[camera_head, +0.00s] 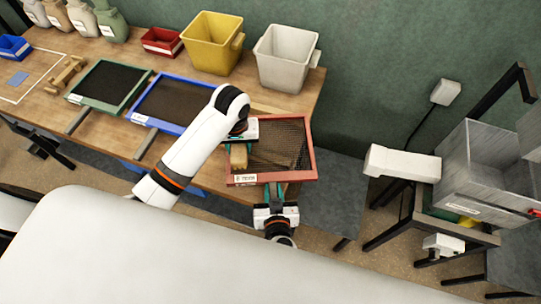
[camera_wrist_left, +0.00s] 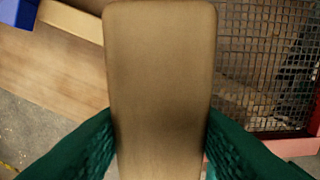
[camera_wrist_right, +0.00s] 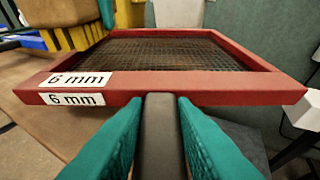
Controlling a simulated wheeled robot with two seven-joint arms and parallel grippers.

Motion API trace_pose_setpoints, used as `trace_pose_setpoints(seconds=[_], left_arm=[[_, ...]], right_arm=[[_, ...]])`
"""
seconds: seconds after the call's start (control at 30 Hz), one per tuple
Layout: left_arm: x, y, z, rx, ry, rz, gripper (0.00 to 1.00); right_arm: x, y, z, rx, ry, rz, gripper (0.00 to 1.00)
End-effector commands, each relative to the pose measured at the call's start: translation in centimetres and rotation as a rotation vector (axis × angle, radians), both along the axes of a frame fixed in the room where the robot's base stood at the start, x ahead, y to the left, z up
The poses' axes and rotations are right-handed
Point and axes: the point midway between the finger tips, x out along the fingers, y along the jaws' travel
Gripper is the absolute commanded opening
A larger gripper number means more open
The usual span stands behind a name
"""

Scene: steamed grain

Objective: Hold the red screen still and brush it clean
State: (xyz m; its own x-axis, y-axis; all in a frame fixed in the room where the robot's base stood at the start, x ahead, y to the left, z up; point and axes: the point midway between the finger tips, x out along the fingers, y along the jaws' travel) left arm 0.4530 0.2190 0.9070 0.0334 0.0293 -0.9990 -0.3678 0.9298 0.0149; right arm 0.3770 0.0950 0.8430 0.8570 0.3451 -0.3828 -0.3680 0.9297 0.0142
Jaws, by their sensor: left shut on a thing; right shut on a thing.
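The red screen (camera_head: 313,158) is a square frame with wire mesh, labelled 6 mm, at the table's right front corner. My right gripper (camera_head: 275,192) is shut on its grey handle (camera_wrist_right: 160,135) at the near side. My left gripper (camera_head: 240,138) is shut on a wooden brush (camera_head: 238,157). The brush's block fills the middle of the left wrist view (camera_wrist_left: 160,70), beside the mesh. In the head view it is over the screen's left part. Its bristles are hidden in the left wrist view, so I cannot tell whether they touch the mesh.
A blue-framed screen (camera_head: 205,84) and a green-framed screen (camera_head: 84,78) lie to the left. Yellow (camera_head: 211,42) and white (camera_head: 284,57) buckets stand behind. A grey metal machine (camera_head: 478,165) stands right of the table.

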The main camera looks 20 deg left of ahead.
Motion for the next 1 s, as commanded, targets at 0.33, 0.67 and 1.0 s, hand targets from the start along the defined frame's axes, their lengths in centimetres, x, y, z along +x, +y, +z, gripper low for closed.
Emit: trace_pose_setpoints(seconds=[0.33,0.67,1.0], left_arm=[[0.1,0.0,-1.0,0.001,0.0,0.0,0.17],[0.1,0.0,-1.4,0.0,-0.001,0.0,0.17],[0.1,0.0,-1.4,0.0,-0.001,0.0,0.17]], right_arm=[[-0.1,0.0,-0.1,0.0,0.002,0.001,0.0],[-0.1,0.0,-0.1,0.0,0.002,0.001,0.0],[-0.1,0.0,-0.1,0.0,0.001,0.001,0.0]])
